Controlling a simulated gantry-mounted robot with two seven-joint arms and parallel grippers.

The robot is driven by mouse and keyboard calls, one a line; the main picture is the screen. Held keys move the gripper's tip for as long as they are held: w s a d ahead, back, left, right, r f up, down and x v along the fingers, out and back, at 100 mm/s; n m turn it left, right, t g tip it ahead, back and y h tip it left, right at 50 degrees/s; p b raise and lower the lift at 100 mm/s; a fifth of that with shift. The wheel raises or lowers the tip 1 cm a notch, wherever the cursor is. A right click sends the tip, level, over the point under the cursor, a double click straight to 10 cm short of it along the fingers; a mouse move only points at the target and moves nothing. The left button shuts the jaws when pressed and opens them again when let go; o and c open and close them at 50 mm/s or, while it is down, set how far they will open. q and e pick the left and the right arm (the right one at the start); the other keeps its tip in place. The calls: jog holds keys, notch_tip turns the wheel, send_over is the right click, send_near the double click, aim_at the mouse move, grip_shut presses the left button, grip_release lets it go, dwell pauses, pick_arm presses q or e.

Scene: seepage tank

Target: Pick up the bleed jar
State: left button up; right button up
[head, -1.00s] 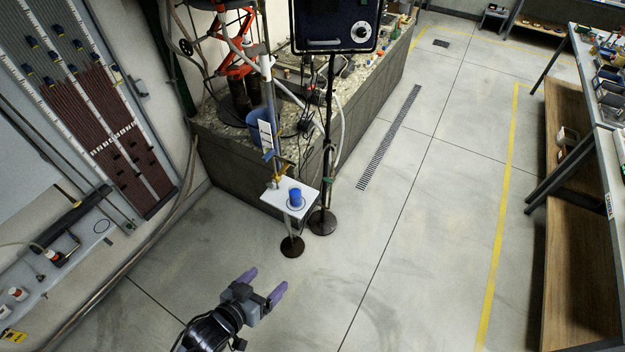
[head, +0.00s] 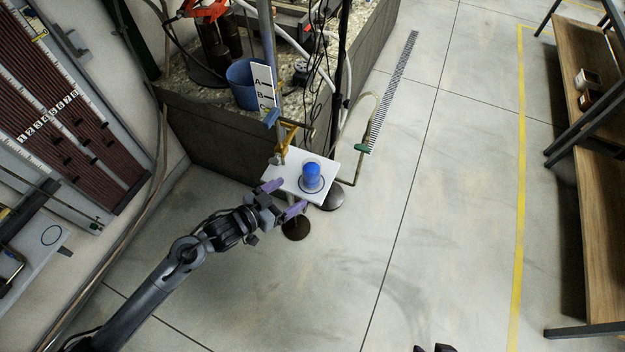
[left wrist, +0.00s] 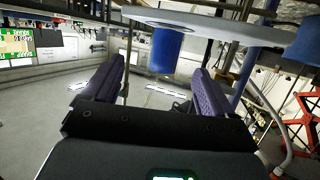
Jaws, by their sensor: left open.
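The bleed jar (head: 311,172), a small blue cylinder, stands upright on a small white stand top (head: 283,180), inside a dark ring marking. My left gripper (head: 285,196) is open and empty at the near-left edge of the stand, its purple fingers pointing toward the jar. In the left wrist view the picture is upside down; the jar (left wrist: 164,50) appears between and beyond the two fingers (left wrist: 155,85), not gripped. Dark tips at the bottom edge of the head view may be my right gripper (head: 435,348); their state is unclear.
A brass tap (head: 287,134) is just behind the stand top. A blue bucket (head: 243,85) and a lettered board stand on the tank behind. A hose with a green handle (head: 362,148) is to the right. Open floor lies to the right, with a shelf bench (head: 590,150) beyond.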

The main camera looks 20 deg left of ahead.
aim_at(304, 178)
pick_arm(q)
jog(key=x, duration=0.5)
jog(key=shift+w+a+b, duration=0.2)
jog(key=shift+b, duration=0.1)
jog(key=shift+w+d+f, duration=0.15)
jog(key=shift+w, duration=0.55)
jog(key=b+x, duration=0.1)
jog(key=x, duration=0.3)
jog(key=shift+w, duration=0.1)
pick_arm(e)
jog(key=shift+w+a+f, duration=0.1)
jog(key=shift+a+f, duration=0.15)
jog(key=shift+f, duration=0.2)
jog(key=shift+w+a+f, duration=0.1)
jog(key=shift+a+f, duration=0.1)
jog(key=shift+f, duration=0.25)
pick_arm(q)
jog(key=c, duration=1.1)
jog(key=shift+c, duration=0.2)
pick_arm(e)
jog(key=shift+d, duration=0.1)
pick_arm(q)
jog(key=shift+r, duration=0.5)
